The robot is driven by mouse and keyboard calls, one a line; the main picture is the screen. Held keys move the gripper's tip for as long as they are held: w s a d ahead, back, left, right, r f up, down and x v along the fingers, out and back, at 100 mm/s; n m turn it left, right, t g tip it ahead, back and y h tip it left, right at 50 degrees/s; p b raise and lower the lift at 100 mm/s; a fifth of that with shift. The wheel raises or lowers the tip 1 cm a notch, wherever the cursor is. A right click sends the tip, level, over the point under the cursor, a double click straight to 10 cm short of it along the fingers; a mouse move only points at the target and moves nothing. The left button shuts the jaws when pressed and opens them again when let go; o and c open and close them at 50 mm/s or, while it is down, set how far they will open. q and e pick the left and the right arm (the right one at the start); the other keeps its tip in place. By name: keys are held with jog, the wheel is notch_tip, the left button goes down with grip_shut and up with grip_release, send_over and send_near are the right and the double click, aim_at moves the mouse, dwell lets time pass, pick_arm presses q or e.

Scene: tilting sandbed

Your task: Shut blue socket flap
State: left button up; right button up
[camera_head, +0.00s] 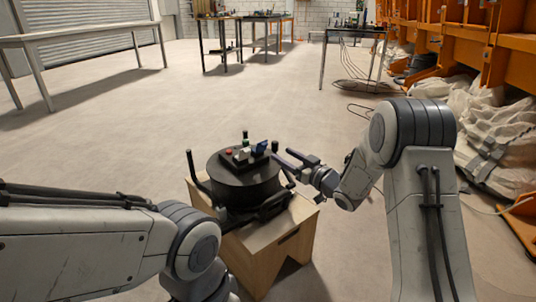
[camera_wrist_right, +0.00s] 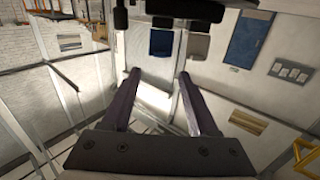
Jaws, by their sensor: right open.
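The blue socket flap (camera_head: 261,147) stands raised on the right of a small panel on top of a round black unit (camera_head: 243,187). In the right wrist view the blue flap (camera_wrist_right: 161,42) is ahead of the fingertips, with a grey flap (camera_wrist_right: 198,46) to its right. My right gripper (camera_head: 282,156) is open and empty, just right of the blue flap in the head view. In the right wrist view its fingers (camera_wrist_right: 159,76) are spread apart, with a gap to the flap. My left arm shows at lower left, but its gripper is out of view.
The black unit has upright handles and sits on a wooden stand (camera_head: 262,257). White sacks (camera_head: 497,140) lie by orange shelving at right. Open floor surrounds the stand.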

aim_at(266, 144)
jog(key=b+x, duration=0.2)
jog(key=x, duration=0.5)
jog(key=shift+f+b, duration=0.2)
jog(key=shift+b, duration=0.2)
jog(key=shift+w+a+r, duration=0.1)
jog(key=shift+w+a, duration=0.15)
jog(key=shift+w, duration=0.1)
grip_shut()
